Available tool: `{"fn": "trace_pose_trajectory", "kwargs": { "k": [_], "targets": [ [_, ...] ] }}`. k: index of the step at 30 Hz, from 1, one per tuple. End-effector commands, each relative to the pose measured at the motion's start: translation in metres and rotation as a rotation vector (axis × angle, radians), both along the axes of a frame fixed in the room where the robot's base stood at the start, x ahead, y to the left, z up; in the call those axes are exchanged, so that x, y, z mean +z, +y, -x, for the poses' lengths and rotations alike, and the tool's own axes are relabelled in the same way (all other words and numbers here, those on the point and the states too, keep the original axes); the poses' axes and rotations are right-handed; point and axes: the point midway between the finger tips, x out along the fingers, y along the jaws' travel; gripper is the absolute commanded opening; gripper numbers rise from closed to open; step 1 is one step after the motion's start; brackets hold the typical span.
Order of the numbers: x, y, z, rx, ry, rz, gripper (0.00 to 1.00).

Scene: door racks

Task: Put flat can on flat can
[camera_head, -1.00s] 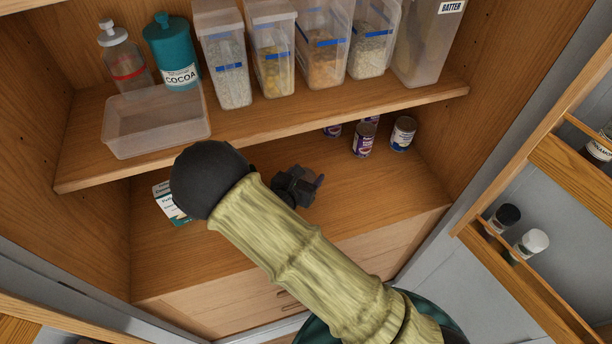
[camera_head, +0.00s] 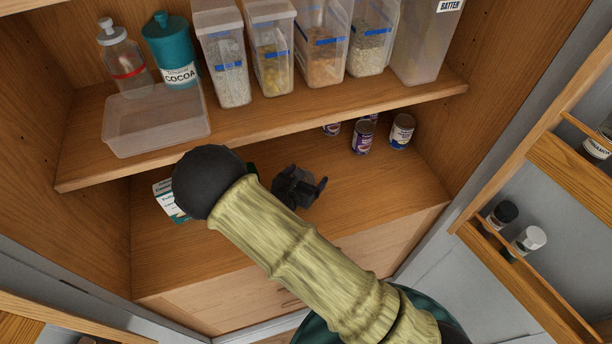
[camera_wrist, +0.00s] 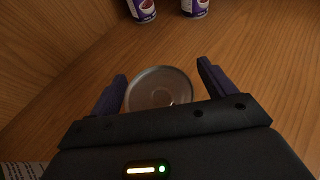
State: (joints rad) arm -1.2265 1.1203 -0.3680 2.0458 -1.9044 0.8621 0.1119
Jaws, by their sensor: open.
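My gripper (camera_wrist: 162,72) is open, with its two dark fingers spread. A round can with a bare metal lid (camera_wrist: 158,86) is between the fingers in the wrist view, seen from above; its sides and label are hidden, and I cannot tell whether the fingers touch it. In the head view my gripper (camera_head: 300,186) is over the lower shelf, and I cannot make out that can there. Purple-labelled cans (camera_head: 364,140) stand farther back on the lower shelf, and two show at the top of the wrist view (camera_wrist: 194,8).
A white and blue can (camera_head: 402,131) stands beside the purple cans. A labelled box (camera_head: 168,200) is at the left, partly behind my arm. The upper shelf (camera_head: 240,135) overhangs and holds a clear tub (camera_head: 155,128) and several containers. The lower shelf's right front is clear.

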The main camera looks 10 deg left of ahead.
Motion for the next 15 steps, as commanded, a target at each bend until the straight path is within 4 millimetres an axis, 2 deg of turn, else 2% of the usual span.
{"fn": "trace_pose_trajectory", "kwargs": {
  "k": [5, 15],
  "targets": [
    [0.005, 0.005, 0.010, 0.007, 0.001, -0.002, 0.82],
    [0.028, 0.018, 0.066, 0.005, 0.001, -0.004, 0.82]
  ]
}}
